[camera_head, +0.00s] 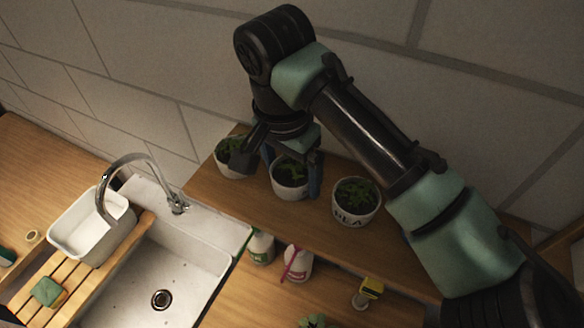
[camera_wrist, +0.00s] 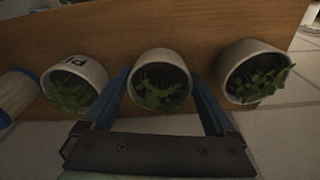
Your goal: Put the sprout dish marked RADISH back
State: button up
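Three white round dishes with green sprouts stand in a row on a wooden shelf (camera_head: 325,228). My gripper (camera_head: 292,176) reaches down over the middle dish (camera_head: 290,192), with one finger on each side. The wrist view shows this dish (camera_wrist: 160,58) between the fingers, close to both; whether they press on it I cannot tell. The right dish (camera_head: 357,216) has dark letters that look like "BLA"; it shows at left in the wrist view (camera_wrist: 90,66). The left dish (camera_head: 232,170) is partly hidden by my gripper. I cannot read RADISH on any dish.
A white sink (camera_head: 180,265) with a curved tap (camera_head: 140,158) lies left of the shelf. A white tub (camera_head: 85,235) and a green sponge (camera_head: 47,291) are on the slatted rack. Bottles (camera_head: 297,264) stand below the shelf's front edge. The wall is close behind.

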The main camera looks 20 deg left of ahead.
aim_at(286, 177)
jog(key=shift+o, duration=0.2)
notch_tip(286, 177, up, 12)
jog(key=s+b, duration=0.1)
jog(key=b, duration=0.2)
jog(key=shift+s+a+r+b, duration=0.15)
jog(key=shift+s+a+b, duration=0.1)
jog(key=shift+b, duration=0.1)
